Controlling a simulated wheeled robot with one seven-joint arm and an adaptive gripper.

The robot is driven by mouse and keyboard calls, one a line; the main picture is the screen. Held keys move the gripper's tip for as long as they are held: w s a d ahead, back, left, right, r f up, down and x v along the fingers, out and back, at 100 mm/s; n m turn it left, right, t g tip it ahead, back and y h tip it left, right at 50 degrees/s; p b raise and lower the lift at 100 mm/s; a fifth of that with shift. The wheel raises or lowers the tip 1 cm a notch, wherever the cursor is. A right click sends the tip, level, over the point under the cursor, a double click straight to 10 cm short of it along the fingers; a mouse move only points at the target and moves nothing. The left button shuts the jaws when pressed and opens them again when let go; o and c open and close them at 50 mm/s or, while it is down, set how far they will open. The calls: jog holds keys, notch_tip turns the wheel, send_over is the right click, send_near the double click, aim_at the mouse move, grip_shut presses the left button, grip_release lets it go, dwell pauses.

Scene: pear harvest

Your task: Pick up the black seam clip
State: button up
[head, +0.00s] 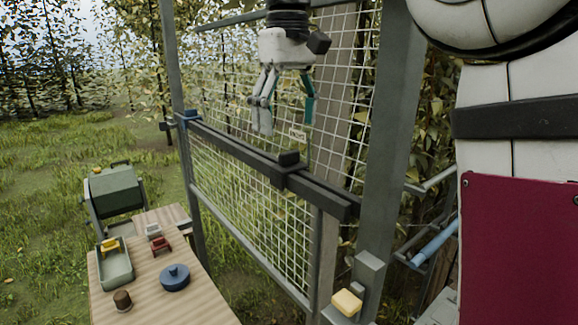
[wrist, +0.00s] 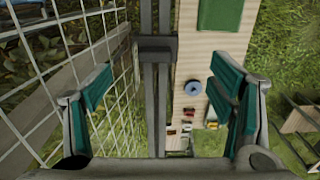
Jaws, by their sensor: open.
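The black seam clip (head: 288,158) appears as a small dark block on top of the dark rail (head: 240,145) of the mesh fence. In the wrist view a dark block (wrist: 156,48) sits across the same rail, between my fingers and towards the top of the picture. My gripper (head: 285,122) hangs above the rail, fingers pointing down, open and empty. In the wrist view its teal-padded fingers (wrist: 160,85) spread to either side of the rail. The fingers look apart from the clip. The clip's underside is hidden.
Wire mesh (head: 250,185) runs below and behind the rail, with a grey post (head: 385,130) at right. A blue clip (head: 187,117) is at the rail's far end. A yellow block (head: 347,302) sits low right.

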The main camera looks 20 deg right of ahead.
aim_at(290, 152)
jog(key=shift+w+d+f+p, duration=0.15)
jog(key=shift+f+p, duration=0.25)
jog(key=shift+f, duration=1.6)
jog(key=shift+w+d+f+p, duration=0.1)
jog(key=shift+f+p, duration=0.25)
jog(key=shift+f, duration=1.6)
jog(key=shift+c, duration=0.3)
jog(key=c, duration=1)
